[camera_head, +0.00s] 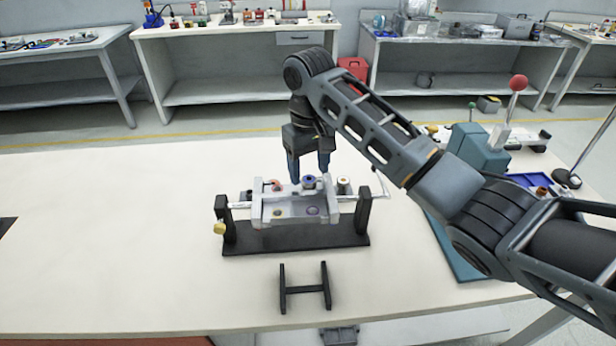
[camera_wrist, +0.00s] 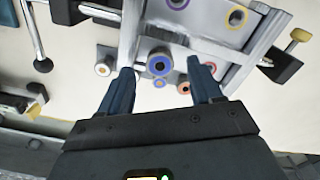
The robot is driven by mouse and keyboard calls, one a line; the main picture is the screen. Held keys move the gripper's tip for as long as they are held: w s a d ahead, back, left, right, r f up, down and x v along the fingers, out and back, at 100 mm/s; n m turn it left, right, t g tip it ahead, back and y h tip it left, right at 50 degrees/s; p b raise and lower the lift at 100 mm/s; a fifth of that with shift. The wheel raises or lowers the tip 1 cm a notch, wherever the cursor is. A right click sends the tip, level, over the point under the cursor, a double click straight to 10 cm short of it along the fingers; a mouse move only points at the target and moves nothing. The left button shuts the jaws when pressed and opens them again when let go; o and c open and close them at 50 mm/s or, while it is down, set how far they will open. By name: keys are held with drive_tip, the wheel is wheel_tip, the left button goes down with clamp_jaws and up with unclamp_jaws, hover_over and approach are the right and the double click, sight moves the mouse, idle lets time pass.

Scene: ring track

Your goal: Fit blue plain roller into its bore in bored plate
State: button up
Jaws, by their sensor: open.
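The blue plain roller (camera_head: 309,182) stands at the back edge of the pale grey bored plate (camera_head: 265,218). In the wrist view the roller (camera_wrist: 160,65) shows a blue ring round a dark centre. My gripper (camera_head: 308,172) points down just behind and above it. In the wrist view my gripper (camera_wrist: 163,85) is open, one finger either side of the roller's line, with nothing held. The plate (camera_wrist: 208,28) has a purple-ringed bore (camera_wrist: 177,3) and a yellow-ringed bore (camera_wrist: 237,18). I cannot tell whether the roller touches a finger.
A red-ringed part (camera_head: 276,185) and a pale roller (camera_head: 343,187) stand either side of the blue roller. A black stand (camera_head: 296,237) with uprights carries the plate. A small black rack (camera_head: 305,289) lies in front.

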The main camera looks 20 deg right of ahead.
sight(309, 179)
wheel_tip(309, 179, up, 5)
drive_tip(key=shift+r, duration=0.1)
idle(0.6)
